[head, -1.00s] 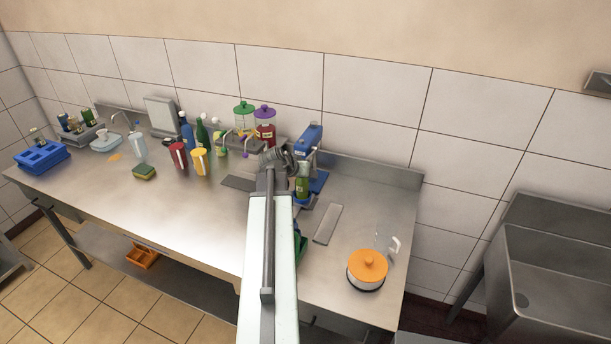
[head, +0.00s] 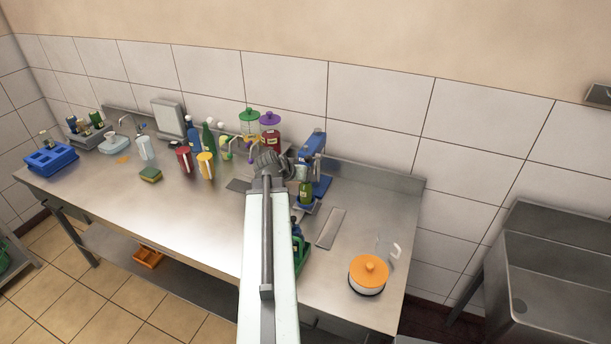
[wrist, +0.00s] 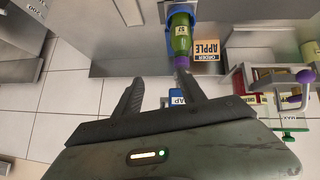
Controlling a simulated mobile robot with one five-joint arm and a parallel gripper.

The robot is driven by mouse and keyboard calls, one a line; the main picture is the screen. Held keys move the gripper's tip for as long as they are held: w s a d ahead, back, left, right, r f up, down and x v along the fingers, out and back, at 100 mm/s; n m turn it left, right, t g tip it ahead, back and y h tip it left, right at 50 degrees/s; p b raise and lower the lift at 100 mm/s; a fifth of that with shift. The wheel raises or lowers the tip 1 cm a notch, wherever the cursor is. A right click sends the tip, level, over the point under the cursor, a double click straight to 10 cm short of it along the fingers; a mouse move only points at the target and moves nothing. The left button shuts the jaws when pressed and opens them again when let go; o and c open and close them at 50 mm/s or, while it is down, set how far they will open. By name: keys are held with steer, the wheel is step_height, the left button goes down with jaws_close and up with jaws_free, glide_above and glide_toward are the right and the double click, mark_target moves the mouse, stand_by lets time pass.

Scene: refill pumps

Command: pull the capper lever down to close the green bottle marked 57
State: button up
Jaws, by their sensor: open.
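The green bottle (head: 305,193) stands upright on the base of the blue capper (head: 316,148), right of my gripper in the head view. In the wrist view the green bottle (wrist: 181,40) shows upside down, with a yellow number label and a purplish part at its neck. A blue part of the capper with white letters (wrist: 179,97) shows beyond the jaws there. My gripper (wrist: 161,78) is open and empty, its two fingers apart and pointing towards the bottle's side. In the head view my gripper (head: 270,160) is left of the capper. I cannot make out the lever clearly.
An "ORDER APPLE" card (wrist: 207,56) is beside the bottle. A grey plate (head: 331,228) and an orange-lidded pot (head: 368,272) lie to the right. Bare worktop is at front left.

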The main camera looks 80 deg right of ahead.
steer(key=shift+p+v, duration=0.95)
steer(key=shift+v, duration=0.65)
steer(key=shift+r, duration=0.1)
